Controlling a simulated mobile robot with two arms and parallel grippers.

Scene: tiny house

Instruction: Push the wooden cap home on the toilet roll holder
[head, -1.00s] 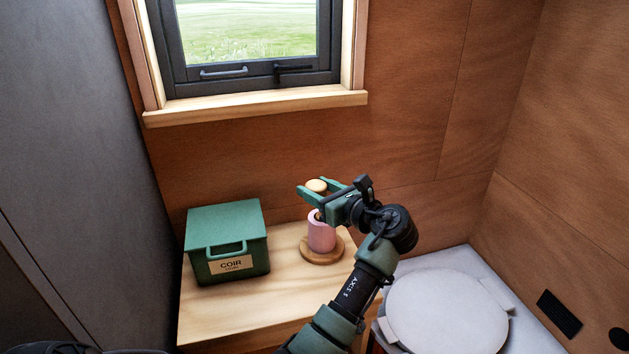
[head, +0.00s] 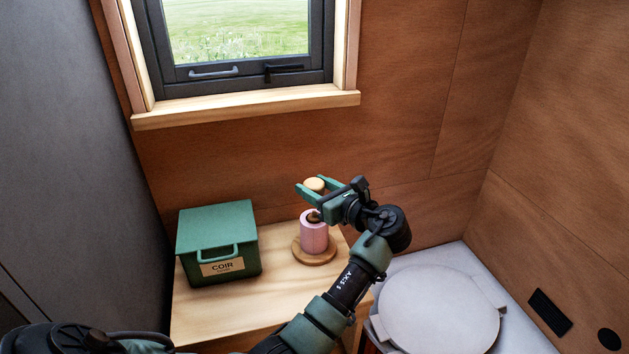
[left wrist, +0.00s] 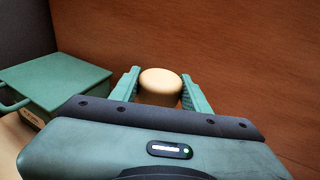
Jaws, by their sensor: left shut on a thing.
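The wooden cap (head: 314,185) is pale and round-topped. My left gripper (head: 312,187) is shut on it, one finger on each side, and the cap also shows between the fingers in the left wrist view (left wrist: 160,85). A pink roll (head: 314,238) stands upright on the round wooden base of the holder (head: 318,258), on a wooden counter. The cap is held above the roll, with a gap between them in the head view. The gripper body partly hides the roll's top, where something dark shows. My right gripper is not in view.
A green lidded box marked COIR (head: 218,246) stands on the counter (head: 265,300) left of the roll. A round white lid (head: 438,310) is to the right, below my arm. The wooden wall and window sill (head: 245,106) are behind.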

